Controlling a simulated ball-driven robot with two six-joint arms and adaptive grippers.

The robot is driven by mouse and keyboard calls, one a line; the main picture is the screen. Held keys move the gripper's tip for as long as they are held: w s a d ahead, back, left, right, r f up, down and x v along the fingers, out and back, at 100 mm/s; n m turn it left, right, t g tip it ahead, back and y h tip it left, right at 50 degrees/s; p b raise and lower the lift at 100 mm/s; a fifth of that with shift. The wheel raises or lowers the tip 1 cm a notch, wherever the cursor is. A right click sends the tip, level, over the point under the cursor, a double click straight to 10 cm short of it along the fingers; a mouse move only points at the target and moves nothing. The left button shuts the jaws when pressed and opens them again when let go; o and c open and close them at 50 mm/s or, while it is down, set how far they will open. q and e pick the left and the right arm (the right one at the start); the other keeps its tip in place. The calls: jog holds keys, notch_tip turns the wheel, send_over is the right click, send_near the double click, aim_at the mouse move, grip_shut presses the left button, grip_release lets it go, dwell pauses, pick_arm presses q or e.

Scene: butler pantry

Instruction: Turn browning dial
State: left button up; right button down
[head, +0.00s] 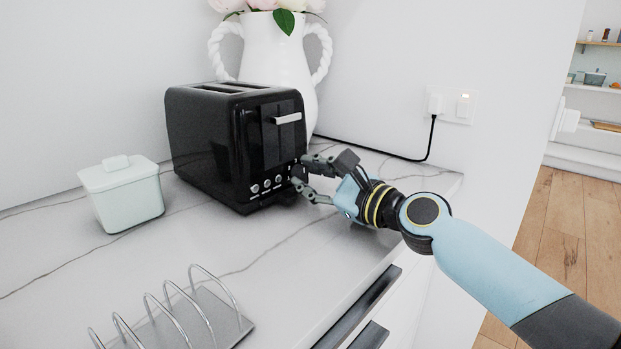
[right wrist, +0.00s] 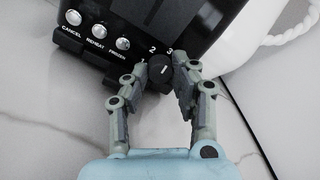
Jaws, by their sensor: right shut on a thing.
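A black toaster (head: 205,135) stands on the marble counter, its control end facing right. The browning dial (right wrist: 160,69) is a small black knob with a white mark, beside the numbers 2 and 3 in the right wrist view. My right gripper (head: 296,177) is at the lower right of the toaster's control face. In the right wrist view the fingers of my right gripper (right wrist: 160,78) are closed around the dial, one on each side. In the head view the fingers hide most of the dial. My left gripper is not in view.
Cancel, reheat and frozen buttons (right wrist: 97,31) sit left of the dial. A white vase (head: 275,50) stands behind the toaster. A pale lidded dish (head: 126,203) is left of it, and a wire toast rack (head: 215,312) is in front. A cord (head: 385,153) runs to the wall outlet.

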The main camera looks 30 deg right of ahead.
jog(key=n+b, duration=0.1)
jog(key=n, duration=0.2)
jog(key=n+b, duration=0.1)
jog(key=n, duration=0.1)
jog(key=shift+f+b, duration=0.25)
jog(key=shift+b, duration=0.1)
jog(key=n+b, duration=0.2)
jog(key=n, duration=0.2)
jog(key=shift+n+y, duration=0.3)
jog(key=shift+n, duration=0.1)
jog(key=c, duration=1.1)
grip_release()
jog(key=shift+r, duration=0.1)
jog(key=v, duration=0.7)
jog(key=shift+s, duration=0.25)
